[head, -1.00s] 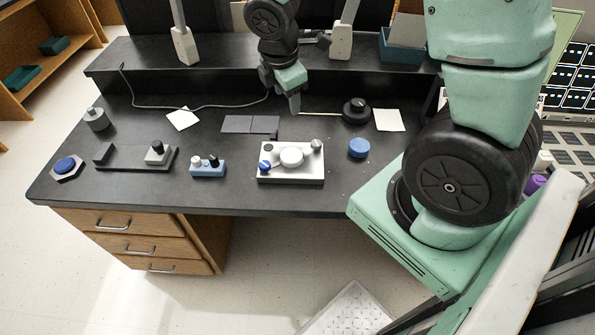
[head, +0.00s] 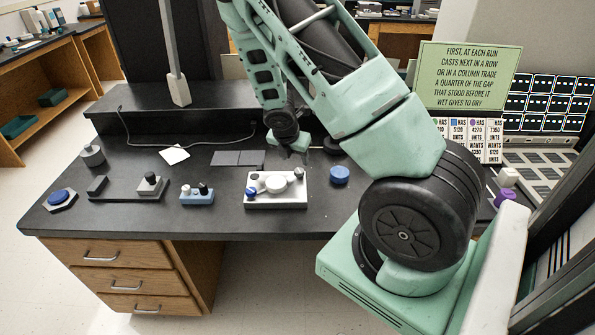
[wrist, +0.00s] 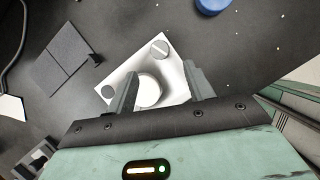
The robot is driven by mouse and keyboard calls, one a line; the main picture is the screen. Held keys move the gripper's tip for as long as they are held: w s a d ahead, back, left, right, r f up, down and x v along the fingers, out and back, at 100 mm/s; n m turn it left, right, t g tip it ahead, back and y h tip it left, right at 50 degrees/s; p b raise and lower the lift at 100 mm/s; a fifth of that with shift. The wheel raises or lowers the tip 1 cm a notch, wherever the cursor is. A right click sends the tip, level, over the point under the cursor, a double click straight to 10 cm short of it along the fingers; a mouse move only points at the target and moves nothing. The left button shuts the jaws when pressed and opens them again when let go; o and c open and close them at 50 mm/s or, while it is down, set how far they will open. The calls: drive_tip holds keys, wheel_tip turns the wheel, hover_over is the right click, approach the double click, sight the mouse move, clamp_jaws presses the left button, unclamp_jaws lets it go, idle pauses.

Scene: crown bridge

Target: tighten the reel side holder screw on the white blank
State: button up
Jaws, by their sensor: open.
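The white blank (head: 290,199) is a flat block on the dark bench, and it shows in the wrist view (wrist: 141,63). A round white disc (head: 275,184) sits mid-block, partly hidden by my left finger in the wrist view. A grey slotted screw (wrist: 159,49) stands at one corner, also visible in the head view (head: 299,172). A dark grey round head (wrist: 108,91) is at another corner. A blue knob (head: 251,193) is at the left front. I cannot tell which is the reel side holder screw. My gripper (head: 293,153) is open and empty above the block's back right part.
A loose blue disc (head: 340,174) lies right of the block. A small blue block with knobs (head: 197,194) and a dark stand (head: 125,189) are left. Flat dark plates (head: 238,158) lie behind. A green sign (head: 468,75) stands at right.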

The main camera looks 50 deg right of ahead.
sight(299, 171)
drive_tip(key=x, duration=0.7)
drive_tip(key=shift+d+f, duration=0.15)
drive_tip(key=shift+f, duration=0.1)
drive_tip(key=c, duration=1)
